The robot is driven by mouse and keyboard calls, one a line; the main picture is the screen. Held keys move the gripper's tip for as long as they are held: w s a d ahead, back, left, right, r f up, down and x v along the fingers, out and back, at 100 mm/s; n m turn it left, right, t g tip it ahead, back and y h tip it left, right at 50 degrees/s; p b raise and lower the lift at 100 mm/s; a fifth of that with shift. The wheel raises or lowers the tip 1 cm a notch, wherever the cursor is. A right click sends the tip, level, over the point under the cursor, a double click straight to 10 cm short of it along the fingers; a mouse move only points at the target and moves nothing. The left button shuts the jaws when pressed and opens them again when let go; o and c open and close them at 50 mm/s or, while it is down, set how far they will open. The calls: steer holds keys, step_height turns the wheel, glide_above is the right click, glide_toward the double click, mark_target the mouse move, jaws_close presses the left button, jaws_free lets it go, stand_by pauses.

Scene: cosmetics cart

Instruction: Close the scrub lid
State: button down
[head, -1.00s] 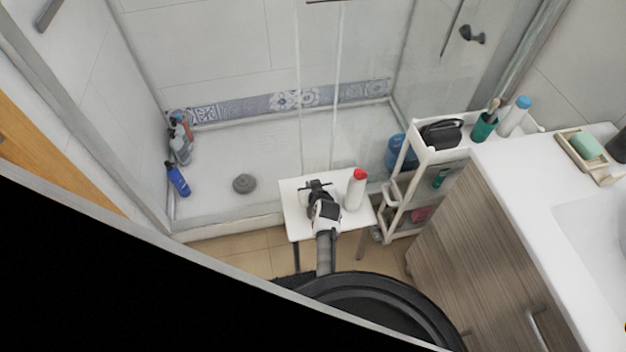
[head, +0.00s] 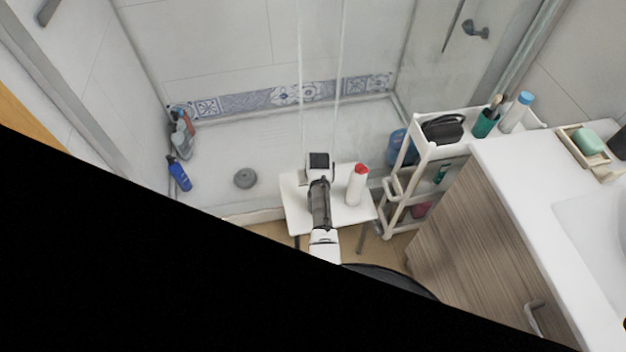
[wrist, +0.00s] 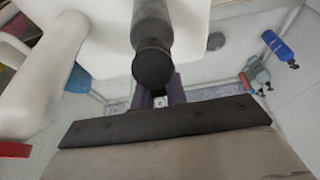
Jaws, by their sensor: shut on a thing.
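A dark cylinder with a black round end (wrist: 153,65), which I take to be the scrub and its lid, shows in the middle of the wrist view. In the head view my arm hides it. My gripper (wrist: 158,92) is at the black end, its dark fingers shut on it and partly hidden behind it. In the head view my gripper (head: 319,170) is over the small white table (head: 294,208). Whether the lid is fully seated cannot be seen.
A white bottle with a red cap (head: 356,190) stands close to the right of my arm. A white cart (head: 425,152) stands further right. A blue bottle (head: 179,174) and a grey drain (head: 245,178) are on the shower floor, which is otherwise mostly free.

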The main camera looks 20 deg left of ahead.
steer(key=shift+s+f, duration=0.1)
steer(key=shift+f, duration=0.1)
steer(key=c, duration=1.4)
jaws_free()
steer(key=shift+r, duration=0.2)
steer(key=b+v, duration=0.1)
steer(key=v, duration=1.2)
steer(key=shift+r+b, duration=0.3)
